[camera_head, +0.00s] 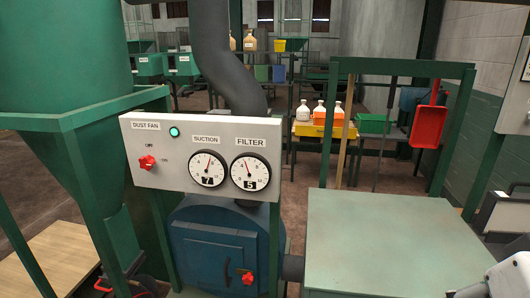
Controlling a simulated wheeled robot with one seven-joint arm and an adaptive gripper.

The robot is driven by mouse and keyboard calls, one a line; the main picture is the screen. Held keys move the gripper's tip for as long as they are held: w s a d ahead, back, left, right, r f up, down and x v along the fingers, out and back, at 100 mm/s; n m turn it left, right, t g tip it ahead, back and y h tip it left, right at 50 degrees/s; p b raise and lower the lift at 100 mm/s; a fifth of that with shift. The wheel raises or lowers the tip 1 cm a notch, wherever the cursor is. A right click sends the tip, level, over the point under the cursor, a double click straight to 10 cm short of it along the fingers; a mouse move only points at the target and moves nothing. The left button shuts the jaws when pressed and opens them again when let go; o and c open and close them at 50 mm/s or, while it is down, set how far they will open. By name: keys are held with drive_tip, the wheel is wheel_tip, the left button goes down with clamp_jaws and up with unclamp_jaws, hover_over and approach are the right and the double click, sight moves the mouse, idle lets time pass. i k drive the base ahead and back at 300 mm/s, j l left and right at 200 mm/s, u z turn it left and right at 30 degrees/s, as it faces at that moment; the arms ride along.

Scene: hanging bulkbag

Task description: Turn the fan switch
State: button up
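The fan switch is a red knob (147,162) at the lower left of a light grey control panel (190,185). It sits under a "DUST FAN" label (146,126). Small lettering beside the knob looks like "OFF" above it and "ON" at its lower right. The knob's exact angle is too small to tell. A round indicator (174,132) to the right of the label shows a green-cyan colour. A pale part at the bottom right corner appears to be my arm. My gripper's fingers do not show, and nothing touches the knob.
Two dials, suction (207,168) and filter (250,172), sit right of the knob. A large grey pipe (225,60) stands behind the panel. A green hopper (60,60) flanks the left, a blue drum (215,250) is below, and a bare green-framed table (395,240) stands right.

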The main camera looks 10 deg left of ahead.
sight(147, 162)
drive_tip(key=u, duration=1.3)
drive_tip(key=i+u, duration=0.35)
drive_tip(key=u, duration=0.15)
drive_tip(key=i+u, duration=0.45)
drive_tip(key=k+l, duration=0.05)
drive_tip(key=k, duration=0.05)
